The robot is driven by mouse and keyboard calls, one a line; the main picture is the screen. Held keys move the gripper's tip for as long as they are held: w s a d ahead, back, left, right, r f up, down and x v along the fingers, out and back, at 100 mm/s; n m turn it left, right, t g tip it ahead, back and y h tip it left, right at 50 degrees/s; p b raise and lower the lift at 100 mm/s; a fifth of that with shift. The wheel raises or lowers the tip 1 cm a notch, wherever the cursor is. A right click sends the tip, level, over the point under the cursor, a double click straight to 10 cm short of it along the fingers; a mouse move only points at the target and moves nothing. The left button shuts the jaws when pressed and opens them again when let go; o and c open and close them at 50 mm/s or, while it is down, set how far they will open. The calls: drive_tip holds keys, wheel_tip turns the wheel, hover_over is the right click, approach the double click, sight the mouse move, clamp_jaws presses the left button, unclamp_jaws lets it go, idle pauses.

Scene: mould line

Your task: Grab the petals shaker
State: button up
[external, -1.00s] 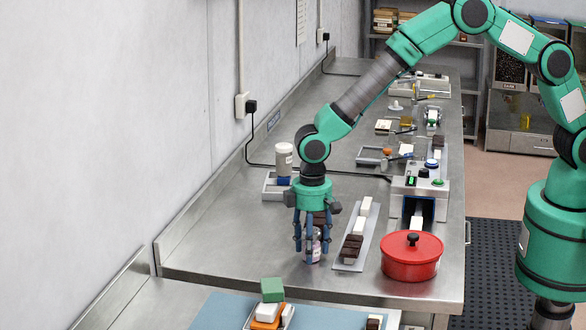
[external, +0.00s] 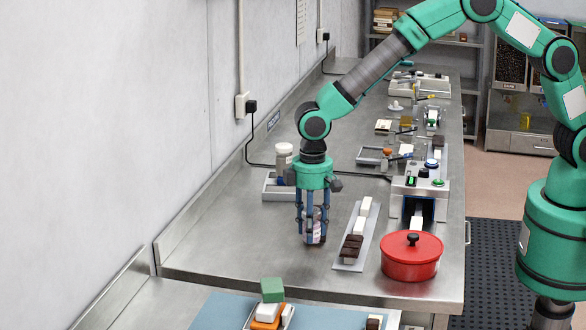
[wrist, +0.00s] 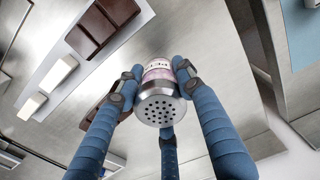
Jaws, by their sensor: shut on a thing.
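The petals shaker (wrist: 160,108) has a perforated metal cap and a pale pink body with a partly visible label in the wrist view. My gripper (wrist: 152,85) has its blue fingers closed around the shaker's body, with the cap facing the camera. In the external view my gripper (external: 312,238) points down over the steel counter and the shaker (external: 313,228) shows between its fingers. The shaker looks upright. I cannot tell for sure whether its base touches the counter.
A tray of dark and white bars (external: 352,252) lies just right of my gripper, with a red lidded pot (external: 411,270) beyond it. A white-lidded jar (external: 284,155) and a grey tray (external: 272,190) stand behind. The counter (external: 225,235) is clear to the left.

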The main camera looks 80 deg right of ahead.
drive_tip(key=shift+r, duration=2.15)
drive_tip(key=shift+d, duration=0.1)
